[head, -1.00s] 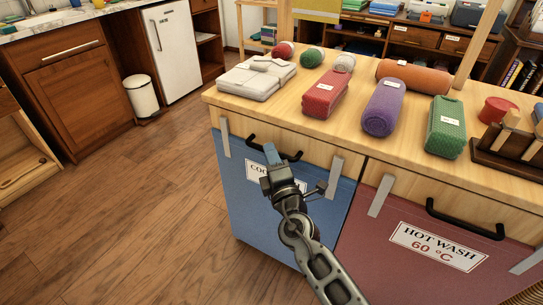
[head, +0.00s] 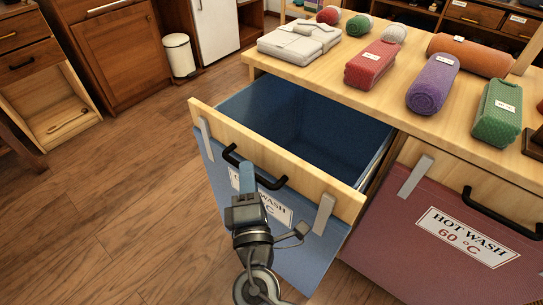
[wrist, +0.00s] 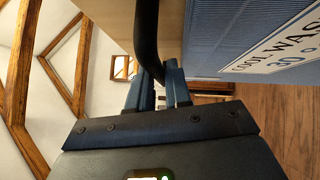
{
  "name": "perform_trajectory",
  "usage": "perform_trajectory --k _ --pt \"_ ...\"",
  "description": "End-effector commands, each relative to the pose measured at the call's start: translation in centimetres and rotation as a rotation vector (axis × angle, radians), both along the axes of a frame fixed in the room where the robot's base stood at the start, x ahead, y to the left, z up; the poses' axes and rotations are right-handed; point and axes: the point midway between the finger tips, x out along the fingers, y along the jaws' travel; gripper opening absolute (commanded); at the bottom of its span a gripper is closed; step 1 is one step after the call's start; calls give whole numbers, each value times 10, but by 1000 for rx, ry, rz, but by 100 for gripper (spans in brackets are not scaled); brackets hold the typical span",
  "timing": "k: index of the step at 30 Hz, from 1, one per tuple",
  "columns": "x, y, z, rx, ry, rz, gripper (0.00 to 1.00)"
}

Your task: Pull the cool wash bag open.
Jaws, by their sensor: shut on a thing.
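The blue cool wash bag (head: 212,182) hangs from a wooden drawer front, which is pulled well out from the counter. Its inside (head: 300,120) is open to view and looks empty and dark blue. The black bar handle (head: 270,182) is on the drawer front. My gripper (head: 247,178) is shut on this handle, in front of the bag's label. In the wrist view, the blue fingers (wrist: 160,82) close around the black handle (wrist: 147,35), with the bag's label (wrist: 285,45) at the right. My gripper hides part of the label in the head view.
The red hot wash bag (head: 430,235) is closed at the right. Rolled towels, such as the purple one (head: 432,85), and folded white cloth (head: 298,40) lie on the counter (head: 385,100). A white bin (head: 179,55) stands behind. Wooden floor (head: 120,200) is clear at the left.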

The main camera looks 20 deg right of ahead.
Motion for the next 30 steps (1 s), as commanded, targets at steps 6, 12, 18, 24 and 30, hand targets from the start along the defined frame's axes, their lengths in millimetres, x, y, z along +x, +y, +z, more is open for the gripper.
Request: perform_trajectory --k 6,12,18,24,30 --pt "-19 26 -3 1 3 1 0" --pt "-25 33 -2 0 3 -2 0" --pt "-25 33 -2 0 3 -2 0" --pt "-25 33 -2 0 3 -2 26" --pt "-24 33 -1 0 1 -1 40"
